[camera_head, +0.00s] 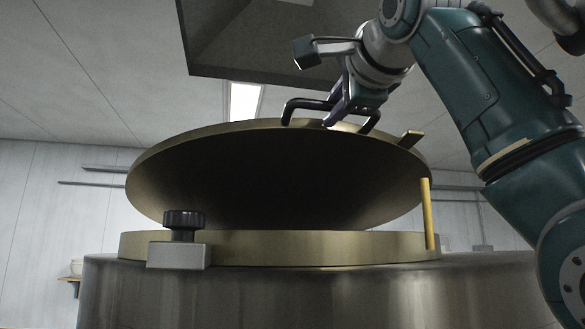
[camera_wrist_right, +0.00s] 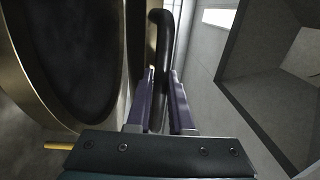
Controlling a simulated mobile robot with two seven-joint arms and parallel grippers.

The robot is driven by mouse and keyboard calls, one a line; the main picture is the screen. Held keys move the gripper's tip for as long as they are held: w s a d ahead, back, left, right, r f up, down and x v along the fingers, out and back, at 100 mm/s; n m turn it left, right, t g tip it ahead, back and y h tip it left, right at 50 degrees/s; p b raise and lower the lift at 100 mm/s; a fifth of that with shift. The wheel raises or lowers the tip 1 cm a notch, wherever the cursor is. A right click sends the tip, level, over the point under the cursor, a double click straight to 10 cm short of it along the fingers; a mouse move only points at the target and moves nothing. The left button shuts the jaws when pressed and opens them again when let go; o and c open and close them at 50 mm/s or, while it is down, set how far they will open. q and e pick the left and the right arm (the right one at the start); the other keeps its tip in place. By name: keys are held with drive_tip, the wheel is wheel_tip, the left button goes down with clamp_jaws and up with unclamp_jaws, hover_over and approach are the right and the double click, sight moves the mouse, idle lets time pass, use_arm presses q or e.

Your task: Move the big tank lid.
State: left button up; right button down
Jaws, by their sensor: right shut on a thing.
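The big tank lid (camera_head: 275,180), a round brass-coloured disc with a dark underside, is tilted open above the steel tank (camera_head: 310,300), its near edge raised. A black bar handle (camera_head: 305,103) stands on its top. My right gripper (camera_head: 332,118) is at that handle. The tank's brass rim (camera_head: 320,247) shows below the lid. My left gripper is not in view.
A black knob (camera_head: 183,221) on a grey block (camera_head: 178,256) sits at the rim's front left. A yellow rod (camera_head: 428,214) stands upright at the right. A dark hood (camera_head: 255,40) hangs above the lid.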

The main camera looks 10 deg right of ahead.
drive_tip(key=shift+r, duration=0.35)
drive_tip(key=c, duration=0.8)
unclamp_jaws()
drive_tip(key=shift+s, duration=0.1)
